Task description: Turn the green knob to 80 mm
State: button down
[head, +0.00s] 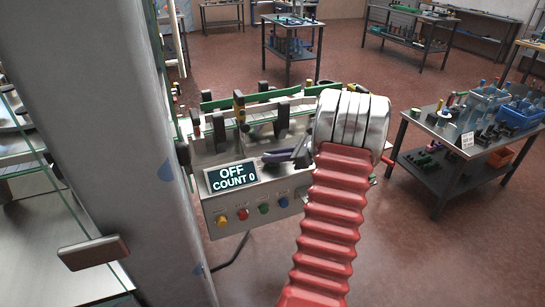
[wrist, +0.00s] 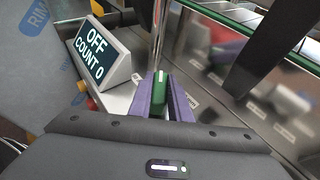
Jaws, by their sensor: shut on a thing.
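The green knob (wrist: 160,88) shows in the wrist view between two purple jaw pads. My gripper (wrist: 162,97) is shut on it, with one pad on each side. A light mark shows on top of the knob. In the head view my gripper (head: 285,155) reaches to the machine's front panel from the right, and the knob is hidden there. The display (head: 231,176) reads OFF and COUNT 0; it also shows in the wrist view (wrist: 97,53). I cannot read any mm scale at the knob.
Below the display are yellow, red, green and blue buttons (head: 264,208). A green-edged conveyor (head: 255,110) with dark posts runs behind the panel. A large grey column stands at the left. A table (head: 440,140) with blue bins is at the right, with open floor between.

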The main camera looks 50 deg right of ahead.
jog(key=shift+n+g+y, duration=0.65)
jog(key=shift+n+y, duration=0.6)
jog(key=shift+y, duration=0.05)
jog(key=shift+n+g+y, duration=0.65)
jog(key=shift+n+y, duration=0.6)
jog(key=shift+y, duration=0.05)
jog(key=shift+w, duration=0.1)
jog(key=c, duration=1.6)
grip_release()
jog(key=shift+c, duration=0.2)
jog(key=v, duration=1.3)
jog(key=shift+s+d+r, duration=0.2)
jog(key=shift+d+r, duration=0.05)
jog(key=shift+d, duration=0.05)
